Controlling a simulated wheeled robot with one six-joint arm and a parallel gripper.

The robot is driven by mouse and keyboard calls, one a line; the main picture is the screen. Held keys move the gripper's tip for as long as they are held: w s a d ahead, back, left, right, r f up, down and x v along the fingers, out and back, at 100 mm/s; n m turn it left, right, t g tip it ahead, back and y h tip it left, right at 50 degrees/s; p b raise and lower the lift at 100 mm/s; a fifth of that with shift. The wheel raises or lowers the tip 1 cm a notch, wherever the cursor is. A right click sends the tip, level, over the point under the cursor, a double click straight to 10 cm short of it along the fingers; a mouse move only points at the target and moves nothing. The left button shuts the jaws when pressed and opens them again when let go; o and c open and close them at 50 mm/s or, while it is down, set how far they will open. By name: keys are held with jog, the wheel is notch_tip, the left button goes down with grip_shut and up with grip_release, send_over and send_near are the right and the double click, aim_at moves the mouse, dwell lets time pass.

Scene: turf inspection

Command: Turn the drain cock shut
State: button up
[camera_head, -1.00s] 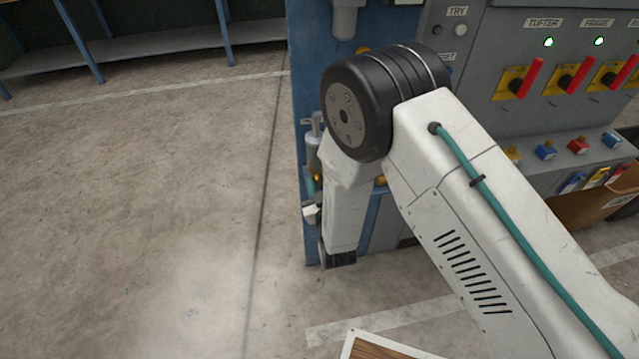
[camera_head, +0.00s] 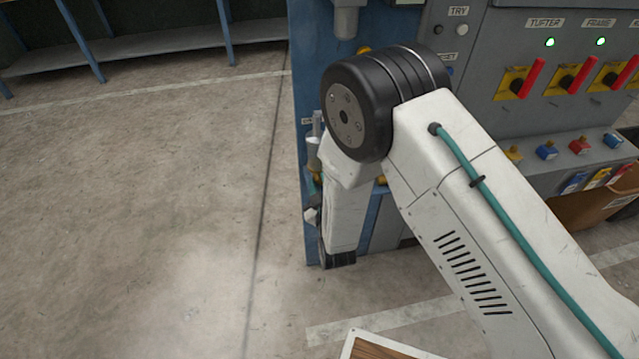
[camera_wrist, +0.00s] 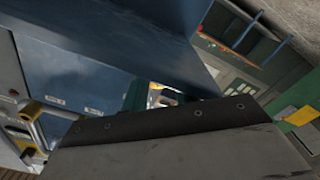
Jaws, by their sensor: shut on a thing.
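In the head view my forearm and wrist hang in front of the blue panel and hide most of the drain cock. A small pale part of my gripper (camera_head: 312,214) shows at the panel's left edge. In the wrist view the dark bolted edge and grey body of my gripper (camera_wrist: 170,118) fill the lower middle. A small yellow-and-white bit (camera_wrist: 160,95) shows just past that edge; I cannot tell if it is the cock. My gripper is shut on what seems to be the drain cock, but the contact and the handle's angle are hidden.
The blue panel (camera_head: 302,70) joins a grey control cabinet with red-handled switches (camera_head: 528,78) and small coloured buttons (camera_head: 546,150). A cardboard box (camera_head: 600,205) stands at right. A blue-legged shelf (camera_head: 150,42) is at back left. The concrete floor (camera_head: 130,220) at left is clear.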

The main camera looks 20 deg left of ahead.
jog(key=o, duration=0.6)
jog(key=m, duration=0.7)
jog(key=shift+d, duration=0.1)
jog(key=v, duration=0.8)
jog(key=w+r, duration=0.2)
jog(key=w+d+r+m+h, duration=0.1)
jog(key=w+r, duration=0.1)
jog(key=w+r+m+g+h, duration=0.1)
jog(key=w+r, duration=0.1)
jog(key=shift+w+d, duration=0.3)
jog(key=shift+w, duration=0.05)
jog(key=w+d+r+m+g+h, duration=0.2)
jog(key=d+r+g, duration=0.3)
jog(key=d+r, duration=1)
jog(key=shift+w+d+r+h, duration=0.35)
jog(key=shift+w+r+h, duration=0.3)
jog(key=shift+w+h, duration=0.15)
